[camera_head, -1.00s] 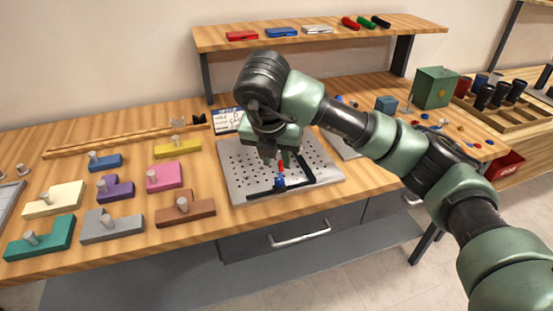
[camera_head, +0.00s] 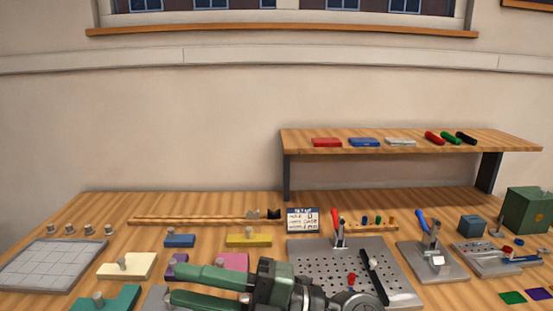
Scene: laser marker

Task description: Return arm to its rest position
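My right gripper (camera_head: 174,284) is at the bottom of the head view, pointing left with its two green fingers apart and nothing seen between them. Its arm comes in from the bottom edge, and most of it is out of frame. The gripper appears in front of the near coloured blocks and partly hides the purple block (camera_head: 176,264) and the pink block (camera_head: 234,260). The grey perforated plate (camera_head: 312,255) is right of the gripper, with a black bar (camera_head: 374,275) and a small red piece (camera_head: 351,279) on it. My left gripper is not in view.
Blue (camera_head: 180,241), yellow (camera_head: 249,239), cream (camera_head: 127,266) and teal (camera_head: 104,299) blocks lie on the wooden table. A gridded grey plate (camera_head: 55,262) is at left. A red-handled clamp (camera_head: 338,230) and a blue-handled clamp (camera_head: 429,240) stand at right, below a raised shelf (camera_head: 400,150).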

